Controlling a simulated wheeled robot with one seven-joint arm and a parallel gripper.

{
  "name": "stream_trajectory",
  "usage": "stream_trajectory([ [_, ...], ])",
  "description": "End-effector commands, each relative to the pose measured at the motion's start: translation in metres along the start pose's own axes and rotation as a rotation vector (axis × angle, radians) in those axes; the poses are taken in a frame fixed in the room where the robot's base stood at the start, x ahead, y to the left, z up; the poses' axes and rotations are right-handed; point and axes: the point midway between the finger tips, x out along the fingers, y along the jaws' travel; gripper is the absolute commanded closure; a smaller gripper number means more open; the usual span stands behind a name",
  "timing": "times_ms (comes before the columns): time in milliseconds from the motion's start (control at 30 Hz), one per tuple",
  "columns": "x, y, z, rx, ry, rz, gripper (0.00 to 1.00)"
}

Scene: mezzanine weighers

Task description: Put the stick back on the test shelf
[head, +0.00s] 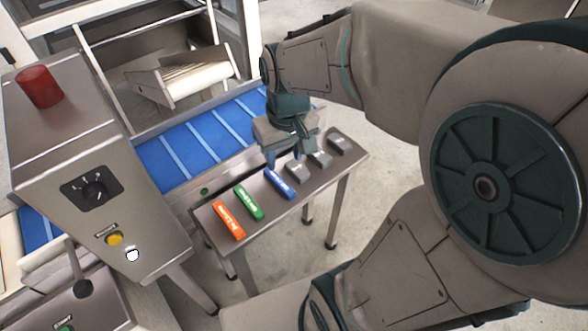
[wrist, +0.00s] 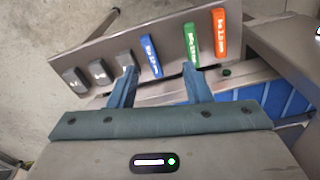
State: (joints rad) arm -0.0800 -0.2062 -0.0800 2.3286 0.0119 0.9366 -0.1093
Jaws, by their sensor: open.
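The test shelf (head: 305,193) is a narrow grey metal table beside the blue belt. On it lie an orange stick (head: 228,221), a green stick (head: 248,203) and a blue stick (head: 279,183), each with white lettering. All three also show in the wrist view: orange (wrist: 219,33), green (wrist: 191,45) and blue (wrist: 151,56). My gripper (head: 284,154) is over the back edge of the shelf, open and empty. In the wrist view my open fingers (wrist: 158,78) point toward the shelf, with the blue stick between their tips in the picture. Their height above it is unclear.
Three grey blocks (head: 320,158) stand in a row on the shelf's right part. A blue conveyor belt (head: 195,140) runs behind the shelf. A steel control cabinet (head: 75,130) with a red beacon (head: 39,87) stands at left. Open floor (head: 385,190) lies right of the shelf.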

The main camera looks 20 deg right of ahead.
Motion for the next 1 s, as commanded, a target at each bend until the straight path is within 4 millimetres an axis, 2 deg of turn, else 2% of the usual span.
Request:
stream_trajectory([
  [100, -0.011, -0.004, 0.028, 0.044, 0.056, 0.007, 0.55],
  [300, -0.015, -0.007, 0.054, 0.091, 0.106, 0.019, 0.55],
  [767, -0.018, -0.008, 0.058, 0.101, 0.116, 0.021, 0.55],
  [867, -0.030, -0.008, 0.057, 0.103, 0.122, 0.023, 0.55],
  [1000, -0.057, -0.007, 0.054, 0.108, 0.139, 0.028, 0.55],
])
